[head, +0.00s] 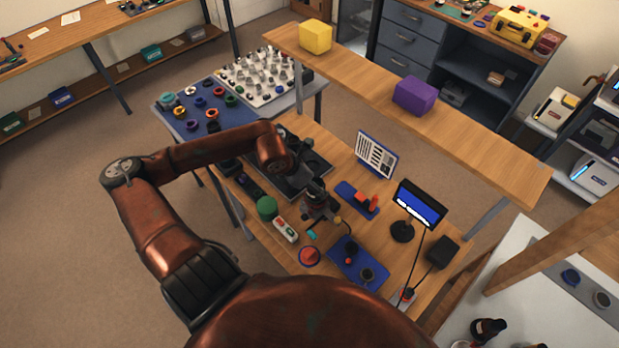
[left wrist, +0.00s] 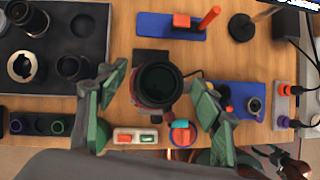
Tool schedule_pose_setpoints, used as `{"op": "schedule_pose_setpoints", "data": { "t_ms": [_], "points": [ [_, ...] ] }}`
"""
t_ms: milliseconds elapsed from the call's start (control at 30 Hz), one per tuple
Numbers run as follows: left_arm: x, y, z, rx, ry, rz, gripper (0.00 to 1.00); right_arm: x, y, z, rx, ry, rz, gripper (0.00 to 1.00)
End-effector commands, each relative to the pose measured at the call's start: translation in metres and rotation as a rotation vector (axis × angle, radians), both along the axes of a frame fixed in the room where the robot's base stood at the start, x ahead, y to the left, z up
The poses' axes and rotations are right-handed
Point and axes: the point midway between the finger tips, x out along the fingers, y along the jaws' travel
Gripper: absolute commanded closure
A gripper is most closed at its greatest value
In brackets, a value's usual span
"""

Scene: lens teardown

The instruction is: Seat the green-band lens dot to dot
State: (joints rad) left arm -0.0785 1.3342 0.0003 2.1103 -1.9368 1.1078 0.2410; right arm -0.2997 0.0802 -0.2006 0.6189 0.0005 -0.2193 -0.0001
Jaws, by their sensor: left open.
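My left gripper (head: 316,208) is over the middle of the workbench. In the left wrist view, its two greenish fingers (left wrist: 160,98) are spread wide, one on each side of a dark round barrel (left wrist: 159,86) with a reddish base, and seem apart from it. A black holder strip (left wrist: 38,134) at the lower left carries dark round lens parts; one (left wrist: 58,125) shows a greenish rim. I cannot tell for sure which is the green-band lens, and no alignment dots are readable. Part of what looks like my right gripper (left wrist: 272,158) shows at the lower right edge.
A black tray (left wrist: 92,50) holds several lens parts. Blue mats (head: 357,262) with small parts, a red-white button box (head: 285,229), a green cylinder (head: 266,207) and a small monitor (head: 419,203) stand close around. A raised shelf (head: 455,130) runs behind the bench.

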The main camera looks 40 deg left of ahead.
Motion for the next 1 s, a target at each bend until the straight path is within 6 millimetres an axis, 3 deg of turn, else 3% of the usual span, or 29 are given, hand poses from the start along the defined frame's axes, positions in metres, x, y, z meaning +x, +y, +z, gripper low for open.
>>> {"op": "schedule_pose_setpoints", "data": {
  "t_ms": [600, 1000],
  "points": [
    [-0.046, 0.013, 0.085, -0.001, -0.001, -0.001, 0.4, 0.0, 0.0, 0.0, 0.0, 0.0, 0.0, 0.28],
    [-0.054, 0.015, 0.099, 0.001, -0.001, -0.002, 0.4, 0.0, 0.0, 0.0, 0.0, 0.0, 0.0, 0.28]
  ]
}}
